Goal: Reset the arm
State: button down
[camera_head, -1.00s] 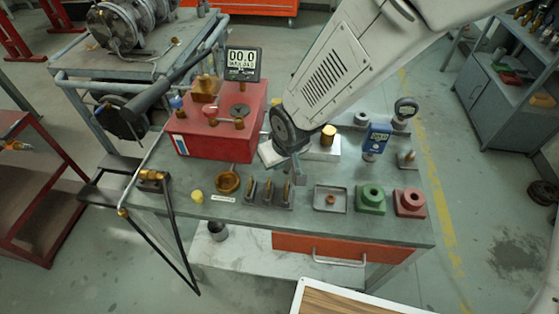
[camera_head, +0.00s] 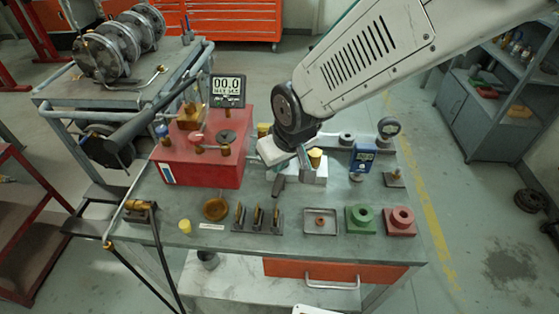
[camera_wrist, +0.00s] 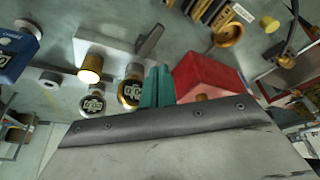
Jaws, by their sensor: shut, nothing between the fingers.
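My arm reaches in from the upper right in the head view. My gripper (camera_head: 304,166) hangs over the workbench (camera_head: 320,250), right of the red box (camera_head: 202,163) and over the white block (camera_head: 310,174) with a yellow-topped cylinder (camera_head: 315,155). In the wrist view my gripper (camera_wrist: 157,80) shows teal fingers close together, with nothing held. The white block (camera_wrist: 108,60) and the red box (camera_wrist: 210,78) lie on either side of it there. The height of the fingertips above the bench cannot be told.
A dark bar (camera_head: 278,185) lies near the white block. Upright brass-tipped pieces (camera_head: 258,217), a square tray (camera_head: 320,221), a green block (camera_head: 360,219) and a red block (camera_head: 400,220) line the front. A blue gauge (camera_head: 362,159) stands at right. Bare bench shows between these rows.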

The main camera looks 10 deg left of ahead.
jog(key=s+d+r+m+h, duration=0.1)
jog(key=s+d+r+m, duration=0.2)
jog(key=d, duration=0.9)
jog(key=s+d+r+m+g+h, duration=0.1)
jog(key=s+d+r+m, duration=0.2)
jog(key=s+d+r, duration=0.4)
jog(key=s+d+r+m, duration=0.3)
jog(key=s+d+r, duration=0.2)
jog(key=d, duration=1.3)
jog(key=shift+s+d+r+h, duration=0.2)
jog(key=shift+s+d+h, duration=0.15)
jog(key=shift+s, duration=0.35)
jog(key=c, duration=1.4)
grip_release()
jog(key=shift+d+m, duration=0.2)
jog(key=shift+m, duration=0.1)
jog(key=shift+o, duration=0.2)
